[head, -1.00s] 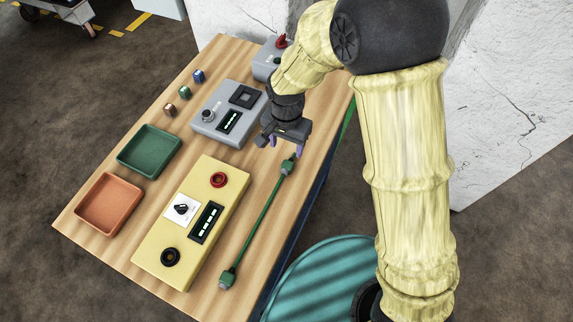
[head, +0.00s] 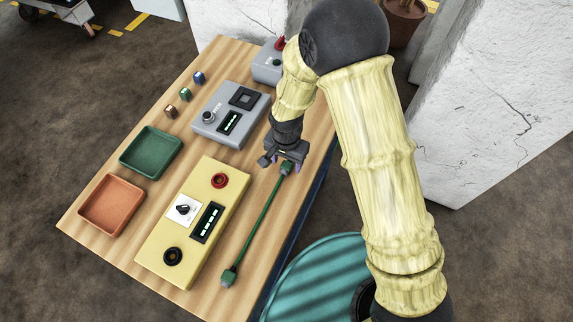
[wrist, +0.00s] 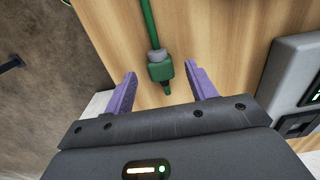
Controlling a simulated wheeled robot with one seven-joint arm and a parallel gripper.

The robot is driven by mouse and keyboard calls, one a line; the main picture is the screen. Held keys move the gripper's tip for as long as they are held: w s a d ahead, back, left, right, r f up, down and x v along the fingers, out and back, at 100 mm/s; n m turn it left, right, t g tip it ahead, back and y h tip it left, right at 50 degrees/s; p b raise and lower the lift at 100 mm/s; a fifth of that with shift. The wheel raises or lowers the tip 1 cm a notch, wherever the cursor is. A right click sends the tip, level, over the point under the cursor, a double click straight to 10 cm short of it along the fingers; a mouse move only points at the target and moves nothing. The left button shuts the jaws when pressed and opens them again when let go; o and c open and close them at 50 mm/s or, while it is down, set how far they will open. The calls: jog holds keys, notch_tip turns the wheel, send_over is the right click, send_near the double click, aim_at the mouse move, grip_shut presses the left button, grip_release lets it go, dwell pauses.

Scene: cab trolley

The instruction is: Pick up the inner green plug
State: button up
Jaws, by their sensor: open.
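A green cable (head: 260,222) lies along the right side of the wooden table, with a green plug at each end. The plug at the far end (head: 287,168) is right by my gripper (head: 284,164). In the wrist view this plug (wrist: 161,72) has a grey collar and a narrow tip, and it shows between the two purple fingers of my gripper (wrist: 160,76). There is a gap on each side of the plug, so my gripper is open and holds nothing. I cannot tell the height of the fingers over it. The other plug (head: 229,277) lies near the front edge.
A yellow panel (head: 160,240) lies left of the cable. A grey panel (head: 205,125) and a grey box (head: 268,70) stand farther back. A green tray (head: 152,152), an orange tray (head: 111,206) and several small blocks are at the left. A teal drum (head: 320,275) stands beside the table.

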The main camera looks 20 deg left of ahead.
aim_at(286, 165)
jog(key=shift+f, duration=0.75)
jog(key=c, duration=1.2)
jog(key=shift+r, duration=0.15)
notch_tip(286, 165, up, 10)
jog(key=shift+f+b, duration=0.1)
jog(key=shift+b, duration=0.7)
